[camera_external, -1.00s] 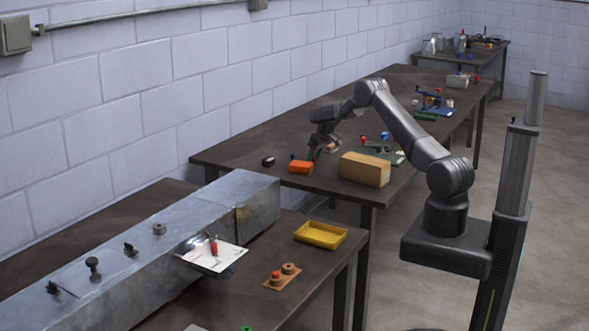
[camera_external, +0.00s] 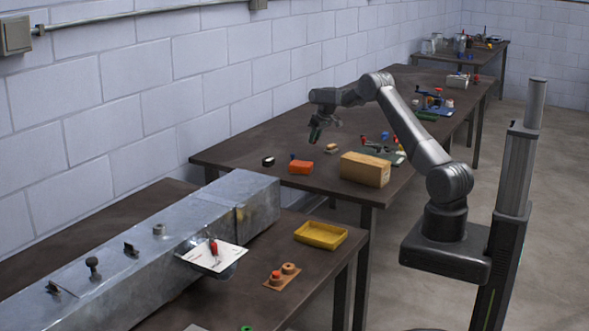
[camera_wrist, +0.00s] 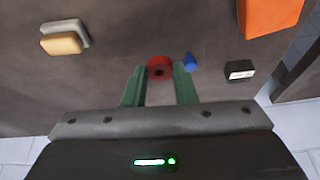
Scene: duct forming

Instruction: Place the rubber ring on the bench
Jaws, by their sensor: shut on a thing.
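The rubber ring (camera_wrist: 159,67) looks dark red with a dark centre hole in the wrist view. It sits between the green fingertips of my gripper (camera_wrist: 159,72), which are shut on it. In the outside view my gripper (camera_external: 317,135) hangs in the air above the far bench (camera_external: 250,142), fingers pointing down. The ring is too small or hidden to make out there. The bench top is dark brown and also fills most of the wrist view (camera_wrist: 100,75).
Near my gripper on the bench are an orange block (camera_external: 300,167), a small blue piece (camera_wrist: 190,63), a black item (camera_external: 268,161), a tan-and-grey block (camera_external: 331,148) and a cardboard-coloured box (camera_external: 365,169). Bare bench lies behind, towards the wall. A yellow tray (camera_external: 320,235) stands on the nearer bench.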

